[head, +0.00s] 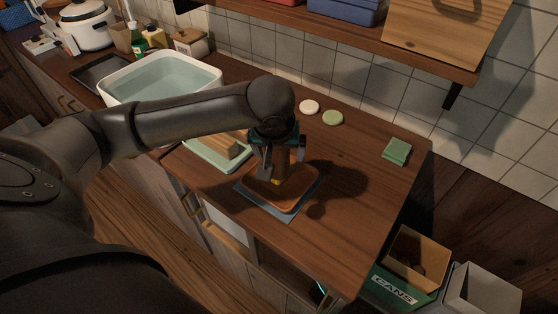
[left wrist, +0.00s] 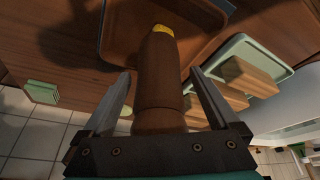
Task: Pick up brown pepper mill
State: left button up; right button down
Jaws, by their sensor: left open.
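The brown pepper mill (left wrist: 160,80) stands out in the left wrist view as a long brown cylinder with a yellow patch at its far end. In the head view the mill (head: 282,163) is partly hidden by my left gripper (head: 281,170), above a brown tray (head: 290,206). The left gripper is open, with one finger on each side of the mill; in the wrist view gaps show between the mill and the fingers (left wrist: 160,73). I cannot tell whether the mill touches the tray. My right gripper is not in view.
The tray lies on a blue-grey mat (head: 247,194). A pale green tray (head: 208,160) with a wooden block (head: 226,149) is close on the left, beside a white water-filled basin (head: 160,80). Counter right of the mat is clear.

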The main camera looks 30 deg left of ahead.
pick_arm(q)
jog(key=shift+c, duration=0.2)
grip_shut()
dwell(0.6)
